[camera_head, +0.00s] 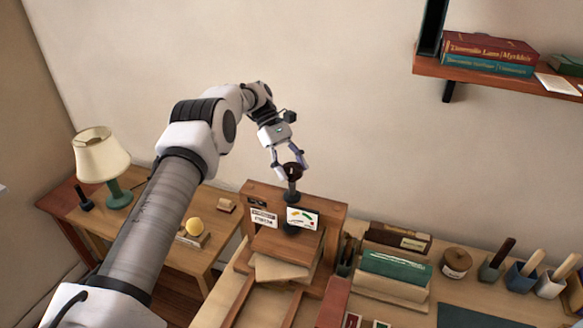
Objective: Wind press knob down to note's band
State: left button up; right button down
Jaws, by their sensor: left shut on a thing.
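The wooden press (338,216) stands on the bench. A dark screw shaft (291,188) rises from its top, with a dark round knob (292,170) at the upper end. My left gripper (292,174) comes down from above and is shut on the knob, partly hiding it. A white card with a coloured dial band (302,218) is on the front of the press. A smaller white note with dark lettering (264,217) is left of it; its words are too small to read. Pale sheets (278,268) lie in the press below. My right gripper is out of view.
A side table with a lamp (103,158) and a yellow round thing (194,227) is at left. Right of the press are a green book in a holder (396,266), a jar (456,262) and several tool pots. A wall shelf (490,78) holds books at upper right.

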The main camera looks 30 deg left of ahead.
aim_at(293, 167)
pick_arm(q)
jog(key=o, duration=0.9)
jog(key=shift+w+r, duration=0.1)
jog(key=shift+r, duration=0.2)
jog(key=shift+o, duration=1.3)
jog(key=shift+d, duration=0.15)
notch_tip(293, 167, up, 10)
